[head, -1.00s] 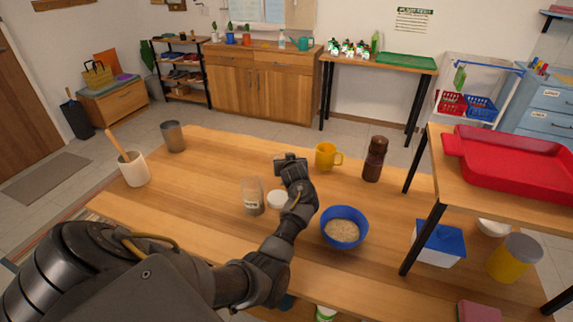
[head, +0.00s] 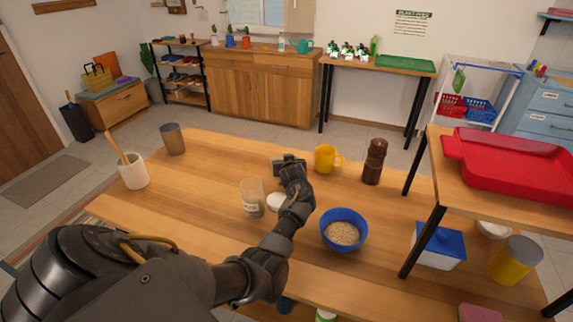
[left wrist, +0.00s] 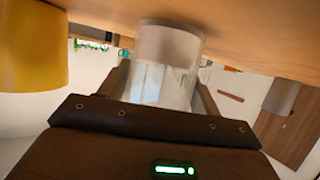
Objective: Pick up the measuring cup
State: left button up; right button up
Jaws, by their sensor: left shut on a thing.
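The measuring cup (left wrist: 166,70) is a clear, see-through cylinder in the left wrist view. It sits between the two fingers of my left gripper (left wrist: 163,90), which is shut on it. The wrist view is upside down, and the cup's far end is close to the wooden table; I cannot tell whether it touches. In the head view my left gripper (head: 290,161) is low over the middle of the table, left of the yellow mug. There the gripper hides the cup. My right gripper is not in view.
On the table (head: 200,210) stand a yellow mug (head: 324,159), brown grinder (head: 374,163), blue bowl of grain (head: 343,232), clear labelled jar (head: 252,198), white round lid or dish (head: 276,201), metal tumbler (head: 173,139) and utensil crock (head: 133,172). A raised shelf with a red tray (head: 515,170) is right.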

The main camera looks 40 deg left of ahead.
pick_arm(q)
jog(key=shift+r, duration=0.1)
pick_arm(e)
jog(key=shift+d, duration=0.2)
pick_arm(q)
jog(key=shift+r, duration=1)
jog(key=s+d+r+p, duration=0.3)
jog(key=s+d+r, duration=0.3)
jog(key=s+r, duration=0.4)
jog(key=shift+s+d+r, duration=0.2)
jog(key=shift+s+r, duration=0.2)
jog(key=shift+s, duration=0.7)
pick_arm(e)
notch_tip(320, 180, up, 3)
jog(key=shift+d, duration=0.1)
pick_arm(q)
jog(key=shift+s, duration=0.1)
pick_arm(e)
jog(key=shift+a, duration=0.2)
